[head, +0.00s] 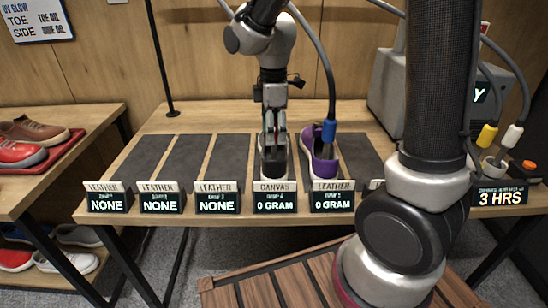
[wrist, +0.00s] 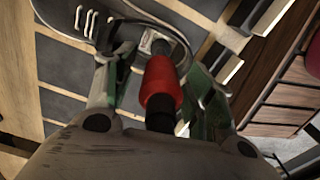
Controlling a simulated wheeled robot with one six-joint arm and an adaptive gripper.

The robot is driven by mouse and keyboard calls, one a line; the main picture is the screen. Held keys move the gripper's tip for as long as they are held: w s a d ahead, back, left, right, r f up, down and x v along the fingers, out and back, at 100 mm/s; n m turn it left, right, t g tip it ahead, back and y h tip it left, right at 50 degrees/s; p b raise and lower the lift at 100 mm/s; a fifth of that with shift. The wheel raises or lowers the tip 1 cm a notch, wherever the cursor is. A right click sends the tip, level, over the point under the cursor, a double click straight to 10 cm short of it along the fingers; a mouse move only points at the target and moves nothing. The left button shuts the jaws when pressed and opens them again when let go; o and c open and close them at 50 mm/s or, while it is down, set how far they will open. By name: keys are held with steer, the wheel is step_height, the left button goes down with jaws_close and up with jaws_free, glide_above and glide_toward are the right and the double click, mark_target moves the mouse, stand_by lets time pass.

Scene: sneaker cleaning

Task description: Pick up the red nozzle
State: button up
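The red nozzle (wrist: 162,85) shows in the wrist view, between the two fingers of my gripper (wrist: 158,72). It has dark parts at both ends, and a strip of gap seems to show between it and the left finger. In the head view my gripper (head: 272,138) points down over a shoe (head: 273,169) behind the CANVAS sign. The red nozzle cannot be made out there and seems hidden by the gripper. My gripper looks open around the nozzle.
A blue nozzle (head: 329,131) on a hose stands at the purple shoe (head: 323,165) close to the right. Yellow (head: 487,135) and white (head: 512,135) nozzles stand at the far right. Signs (head: 217,197) line the front edge. The dark mats (head: 180,160) at left are empty.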

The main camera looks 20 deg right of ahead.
jaws_close()
